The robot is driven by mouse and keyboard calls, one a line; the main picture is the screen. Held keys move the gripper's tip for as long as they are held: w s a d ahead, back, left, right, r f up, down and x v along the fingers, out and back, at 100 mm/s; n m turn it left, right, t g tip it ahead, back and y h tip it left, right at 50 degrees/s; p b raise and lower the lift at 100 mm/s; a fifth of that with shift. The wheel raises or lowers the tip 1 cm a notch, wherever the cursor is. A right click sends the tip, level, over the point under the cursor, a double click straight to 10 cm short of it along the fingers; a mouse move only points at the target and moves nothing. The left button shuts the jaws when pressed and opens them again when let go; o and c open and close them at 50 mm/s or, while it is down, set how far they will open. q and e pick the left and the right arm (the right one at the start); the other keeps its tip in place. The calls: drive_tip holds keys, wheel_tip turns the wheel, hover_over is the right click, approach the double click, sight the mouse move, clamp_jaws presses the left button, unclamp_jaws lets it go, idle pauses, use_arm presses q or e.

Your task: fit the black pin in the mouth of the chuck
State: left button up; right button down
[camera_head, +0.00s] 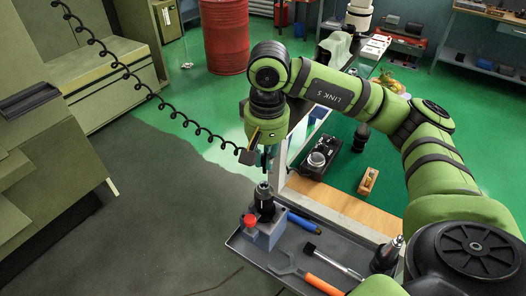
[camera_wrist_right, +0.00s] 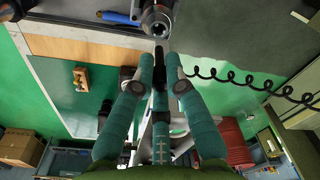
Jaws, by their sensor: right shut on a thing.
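My right gripper (camera_head: 266,160) hangs from the wrist above the tray in the head view. In the right wrist view its teal fingers (camera_wrist_right: 159,85) are shut on the black pin (camera_wrist_right: 159,62), which points away from the palm towards the chuck. The chuck (camera_head: 264,196) stands upright on a grey block with a red button, below the fingers. In the wrist view the chuck (camera_wrist_right: 156,18) is at the top edge, its round mouth facing the camera. The pin's tip appears just beside the chuck's lower rim; I cannot tell the gap between them. My left gripper is not in view.
The grey tray (camera_head: 245,246) holds the block with the red button (camera_head: 249,220), a blue-handled tool (camera_head: 304,223), an orange-handled tool (camera_head: 323,285), a brush and a dark tool holder (camera_head: 386,254). A coiled black cable (camera_head: 140,83) hangs left of the gripper.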

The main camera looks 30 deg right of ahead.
sight(264, 172)
drive_tip(key=shift+f+b, duration=0.75)
drive_tip(key=shift+f, duration=1.1)
drive_tip(key=shift+w, duration=0.1)
drive_tip(key=shift+b, duration=0.3)
drive_tip(key=shift+f+b, duration=1.3)
drive_tip(key=shift+b, duration=0.1)
idle(0.6)
drive_tip(key=c, duration=1.2)
unclamp_jaws()
drive_tip(key=shift+r, duration=0.1)
drive_tip(key=r, duration=0.8)
drive_tip(key=s+r, duration=0.1)
drive_tip(key=r, duration=0.3)
drive_tip(key=shift+a, duration=0.1)
